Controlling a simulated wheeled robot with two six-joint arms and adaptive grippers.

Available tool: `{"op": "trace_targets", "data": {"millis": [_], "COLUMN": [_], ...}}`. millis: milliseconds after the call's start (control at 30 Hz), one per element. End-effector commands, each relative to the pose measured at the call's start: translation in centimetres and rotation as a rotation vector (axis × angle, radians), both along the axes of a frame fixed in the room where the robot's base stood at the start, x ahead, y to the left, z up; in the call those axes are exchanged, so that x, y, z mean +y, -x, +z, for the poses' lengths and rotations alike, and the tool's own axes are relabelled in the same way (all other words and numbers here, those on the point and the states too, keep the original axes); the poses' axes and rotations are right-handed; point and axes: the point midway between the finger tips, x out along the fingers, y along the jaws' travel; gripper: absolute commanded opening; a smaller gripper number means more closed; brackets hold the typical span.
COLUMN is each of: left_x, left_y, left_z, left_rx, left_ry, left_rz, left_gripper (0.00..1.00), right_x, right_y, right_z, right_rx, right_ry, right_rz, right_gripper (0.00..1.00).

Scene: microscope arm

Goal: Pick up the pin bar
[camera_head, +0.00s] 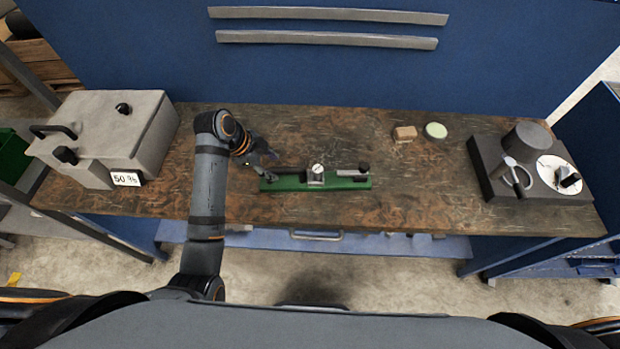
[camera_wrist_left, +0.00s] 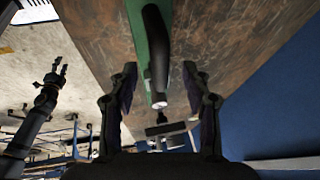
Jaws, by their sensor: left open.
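A green base (camera_head: 345,183) lies lengthwise on the bench and carries a dark bar, which I take for the pin bar (camera_head: 289,173), and a small round dial (camera_head: 317,169). My left gripper (camera_head: 264,165) is at the left end of this base.
A grey box (camera_head: 135,125) with black knobs stands on the bench at the left. A tan block (camera_head: 405,134) and a pale green disc (camera_head: 436,131) lie right of centre. A dark slab (camera_head: 486,170) bears a cylinder at the right. The bench front is mostly clear.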

Motion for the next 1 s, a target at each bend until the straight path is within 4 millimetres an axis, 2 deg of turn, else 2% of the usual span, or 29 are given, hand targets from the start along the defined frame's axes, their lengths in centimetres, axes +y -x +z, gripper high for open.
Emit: {"op": "trace_targets", "data": {"millis": [100, 233, 533, 867, 1000], "left_x": [-0.9, -1.5, -1.7, -1.7, -1.7], "left_y": [-0.3, -0.8, -0.9, -0.9, -0.9], "left_z": [-1.4, -3.5, -4.3, -4.2, -4.2], "left_rx": [0.007, 0.007, 0.002, 0.002, 0.002], "left_ry": [0.003, 0.002, -0.001, -0.001, -0.001], "left_rz": [0.0, 0.0, 0.0, 0.0, 0.0], "left_gripper": [0.49, 0.49, 0.47, 0.02, 0.0], "right_x": [-0.1, -0.3, -0.7, -0.7, -0.6], "right_y": [0.0, 0.0, 0.0, 0.0, 0.0], "right_z": [1.4, 1.6, 1.6, 1.6, 1.6], "right_rx": [0.0, 0.0, 0.0, 0.0, 0.0], "right_ry": [0.002, 0.003, 0.008, 0.008, 0.007], "right_rz": [0.001, 0.001, 0.002, 0.002, 0.002], "right_gripper": [0.4, 0.4, 0.4, 0.4, 0.4]}}
